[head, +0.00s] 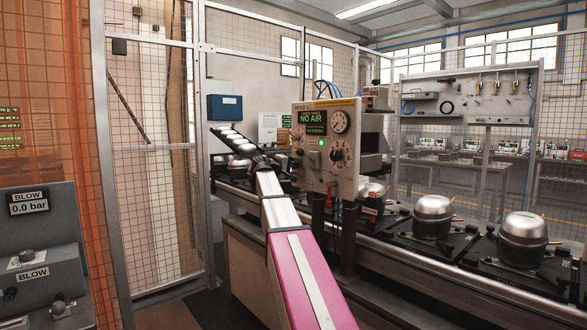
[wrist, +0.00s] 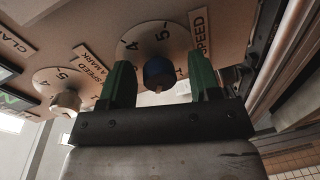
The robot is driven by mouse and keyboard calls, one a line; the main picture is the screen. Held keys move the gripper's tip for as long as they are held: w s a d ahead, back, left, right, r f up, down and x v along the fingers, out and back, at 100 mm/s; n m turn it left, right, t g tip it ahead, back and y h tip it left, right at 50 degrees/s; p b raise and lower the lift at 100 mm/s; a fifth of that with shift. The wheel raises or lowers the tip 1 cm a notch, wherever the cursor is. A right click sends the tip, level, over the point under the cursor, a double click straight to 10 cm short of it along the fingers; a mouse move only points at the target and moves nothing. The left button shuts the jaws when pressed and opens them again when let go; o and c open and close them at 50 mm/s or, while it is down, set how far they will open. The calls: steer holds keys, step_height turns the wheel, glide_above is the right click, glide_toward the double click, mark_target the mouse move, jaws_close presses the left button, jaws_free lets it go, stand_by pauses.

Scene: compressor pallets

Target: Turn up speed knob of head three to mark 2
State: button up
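The control panel (head: 326,165) headed HEAD, its number too small to read surely, stands above the conveyor and shows NO AIR. My gripper (wrist: 161,80) is open, with one green finger on each side of this knob. A gap shows between the knob and each finger. The knob's pointer setting cannot be read. In the head view my gripper (head: 264,163) is close to the panel's left side, its fingers unclear.
Metal compressors (head: 433,216) stand on the conveyor at right. A mesh fence (head: 150,150) stands at left. A grey BLOW box (head: 35,255) is at lower left.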

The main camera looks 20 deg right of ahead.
steer(key=shift+a, duration=0.1)
steer(key=v, duration=1)
steer(key=shift+s+a, duration=0.2)
steer(key=shift+a, duration=0.05)
steer(key=s+a+f+g+y, duration=0.1)
steer(key=s+f+y, duration=0.15)
steer(key=f, duration=0.85)
steer(key=s+a+f+y, duration=0.2)
steer(key=s+f, duration=0.1)
steer(key=f, duration=0.8)
steer(key=s+a+f+g+y, duration=0.1)
steer(key=s+f+y, duration=0.2)
steer(key=f, duration=0.8)
steer(key=s+a+f+m+g+y, duration=0.1)
steer(key=s+a+f+y, duration=0.3)
steer(key=s+f, duration=0.6)
steer(key=s+a+f+m+g+y, duration=0.1)
steer(key=s+a+f+g+y, duration=0.2)
steer(key=s+a+f, duration=0.3)
steer(key=s+f+y, duration=0.1)
steer(key=s+f, duration=0.4)
steer(key=f, duration=0.2)
steer(key=shift+f+m+g, duration=0.25)
steer(key=shift+m+g, duration=0.05)
steer(key=shift+m, duration=0.1)
steer(key=shift+c, duration=0.3)
